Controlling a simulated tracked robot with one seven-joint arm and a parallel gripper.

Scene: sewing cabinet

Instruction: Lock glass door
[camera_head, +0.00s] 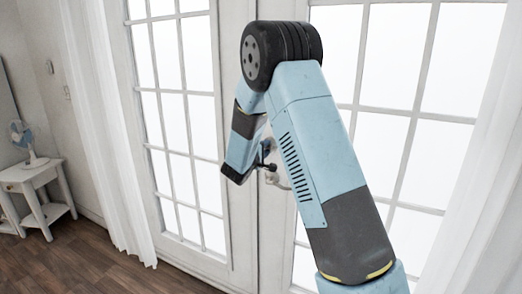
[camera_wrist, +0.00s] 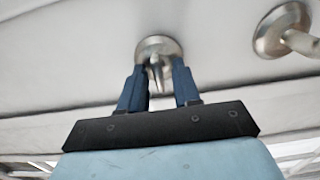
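The white glass double door (camera_head: 240,200) stands closed in front of me, with many panes. In the wrist view, a round metal lock plate with a small thumb-turn (camera_wrist: 157,52) sits on the white door frame. My gripper (camera_wrist: 158,72) has two blue fingers, spread apart, one on each side of the thumb-turn. The gap between them looks open, and I cannot tell whether either finger touches the turn. In the head view, my gripper (camera_head: 267,152) is at the meeting line of the doors, mostly hidden by my arm.
White curtains (camera_head: 105,130) hang beside the door. A small white table (camera_head: 35,180) with a fan stands far left. The wooden floor at left is clear.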

